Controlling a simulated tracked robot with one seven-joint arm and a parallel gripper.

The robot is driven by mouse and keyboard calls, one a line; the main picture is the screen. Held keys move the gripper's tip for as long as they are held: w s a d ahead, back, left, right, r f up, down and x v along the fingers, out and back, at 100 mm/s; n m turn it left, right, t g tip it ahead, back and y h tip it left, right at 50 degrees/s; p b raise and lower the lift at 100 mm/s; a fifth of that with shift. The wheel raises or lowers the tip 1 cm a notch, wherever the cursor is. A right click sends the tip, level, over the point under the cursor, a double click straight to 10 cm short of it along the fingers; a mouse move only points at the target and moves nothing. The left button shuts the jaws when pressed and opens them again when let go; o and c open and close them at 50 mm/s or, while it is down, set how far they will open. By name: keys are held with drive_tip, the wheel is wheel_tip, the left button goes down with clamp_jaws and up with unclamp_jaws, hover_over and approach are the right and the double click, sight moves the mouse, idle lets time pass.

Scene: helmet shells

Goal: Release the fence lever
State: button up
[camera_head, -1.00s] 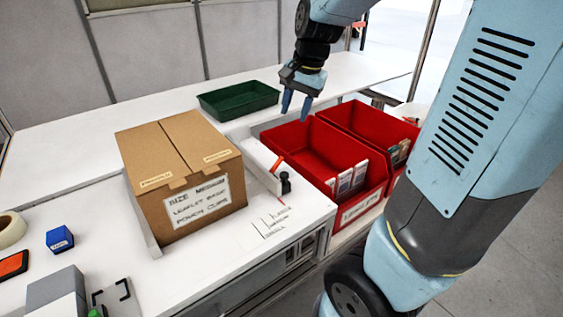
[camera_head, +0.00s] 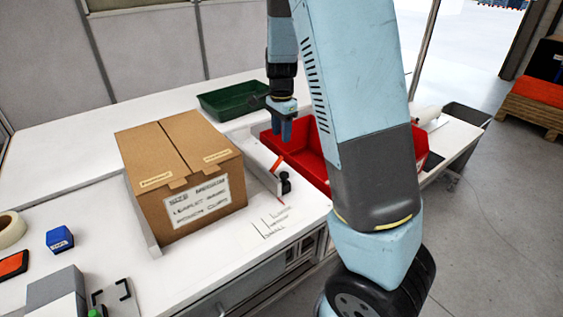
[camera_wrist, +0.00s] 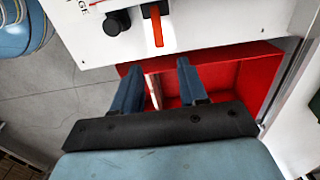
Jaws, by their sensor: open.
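The fence lever (camera_head: 277,163) is a small orange bar on the white fence beside the cardboard box. A black knob (camera_head: 285,183) sits close to it. In the wrist view the orange lever (camera_wrist: 158,28) hangs from a black mount, with the black knob (camera_wrist: 116,22) to its left. My gripper (camera_head: 280,136) points down above the near red bin, behind the lever in the head view. In the wrist view my gripper (camera_wrist: 158,68) is open and empty, its fingertips apart from the lever.
A cardboard box (camera_head: 178,177) stands against the fence. A red bin (camera_head: 305,150) lies beneath my gripper, and my arm hides part of the bins. A green tray (camera_head: 230,100) is behind. The white bench front (camera_head: 235,255) is mostly clear.

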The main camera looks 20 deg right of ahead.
sight(281, 160)
wheel_tip(281, 160, down, 12)
idle(0.5)
clamp_jaws()
idle(0.3)
